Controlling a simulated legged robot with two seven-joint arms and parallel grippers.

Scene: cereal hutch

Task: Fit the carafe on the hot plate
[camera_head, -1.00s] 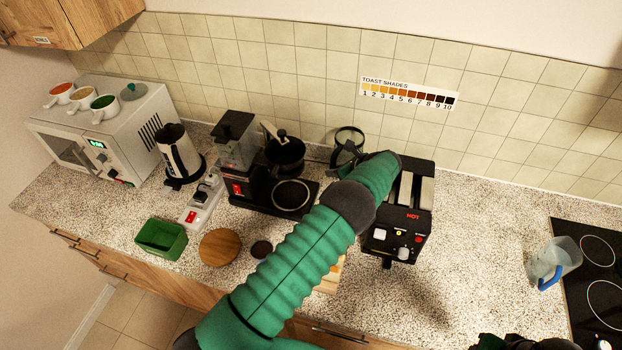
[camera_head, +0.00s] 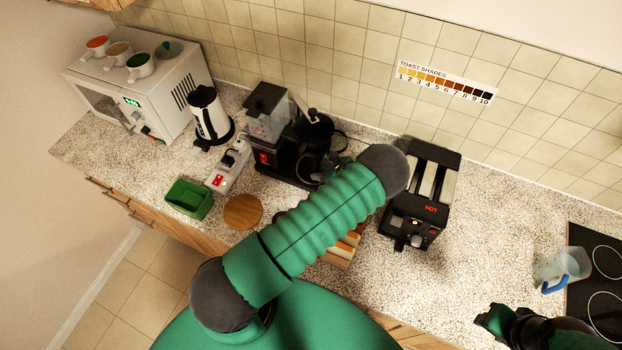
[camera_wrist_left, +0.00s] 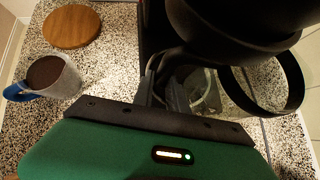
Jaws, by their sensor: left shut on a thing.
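My left gripper (camera_wrist_left: 170,85) is shut on the carafe, at what looks like its dark handle. The clear glass of the carafe (camera_wrist_left: 207,92) and a black ring show in the left wrist view, beneath a large dark rounded part. In the head view, the carafe is close to the black coffee maker (camera_head: 274,158), mostly hidden by my left arm and the machine's dark parts. The hot plate is also hidden, so I cannot tell whether the carafe touches it. My right gripper (camera_head: 493,318) is at the lower right, away from the carafe; its jaw opening is unclear.
A black toaster (camera_head: 424,190) stands right of my left arm. A power strip (camera_head: 229,165), green bin (camera_head: 189,198) and wooden disc (camera_head: 243,211) are left. A filled mug (camera_wrist_left: 50,77) is near the disc. A blue-handled jug (camera_head: 562,266) stands by the hob.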

